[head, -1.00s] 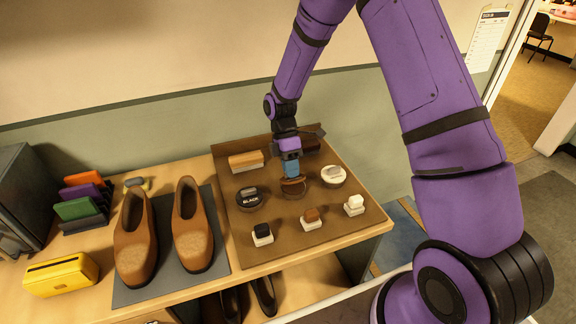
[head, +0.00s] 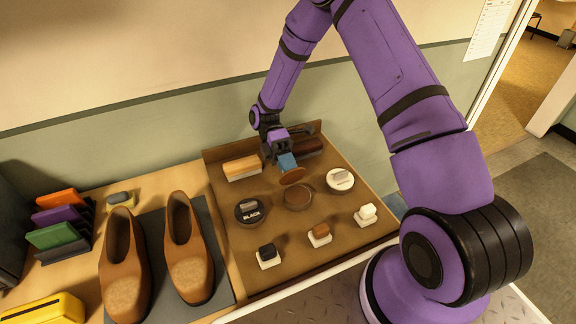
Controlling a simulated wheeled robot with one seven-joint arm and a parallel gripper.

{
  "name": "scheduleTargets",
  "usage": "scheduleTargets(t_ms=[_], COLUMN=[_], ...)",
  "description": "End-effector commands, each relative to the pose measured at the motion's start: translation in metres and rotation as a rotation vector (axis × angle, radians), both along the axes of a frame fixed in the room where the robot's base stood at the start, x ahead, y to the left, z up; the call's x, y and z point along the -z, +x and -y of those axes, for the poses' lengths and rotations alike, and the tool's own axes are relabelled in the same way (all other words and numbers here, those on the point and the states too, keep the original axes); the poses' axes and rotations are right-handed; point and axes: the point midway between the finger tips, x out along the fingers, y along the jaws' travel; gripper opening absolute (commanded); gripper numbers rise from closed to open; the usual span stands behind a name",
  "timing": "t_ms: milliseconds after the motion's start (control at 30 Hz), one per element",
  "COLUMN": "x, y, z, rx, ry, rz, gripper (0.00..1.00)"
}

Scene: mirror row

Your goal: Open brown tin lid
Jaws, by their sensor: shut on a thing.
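The brown tin (head: 298,198) sits in the middle of the brown tray (head: 281,232), its round top open and showing brown contents. My gripper (head: 287,165) is just above and behind it, shut on the brown tin lid (head: 292,176). The lid is tilted and apart from the tin. The fingers partly hide the lid's upper part.
The black tin (head: 249,211) stands left of the brown tin and the white tin (head: 340,180) right. Three small daubers line the tray's front. Brushes (head: 242,168) lie at the back. Brown shoes (head: 188,250) stand on a grey mat at left.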

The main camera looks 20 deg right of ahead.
Motion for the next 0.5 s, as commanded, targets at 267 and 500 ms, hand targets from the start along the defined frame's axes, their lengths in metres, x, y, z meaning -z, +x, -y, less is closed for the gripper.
scheduleTargets(t_ms=[267, 500], x=[0.0014, 0.0014], y=[0.0008, 0.0007], z=[-0.0001, -0.0001], rx=[0.002, 0.001], ry=[0.001, 0.000], rz=[-0.053, -0.058], gripper=[0.00, 0.00])
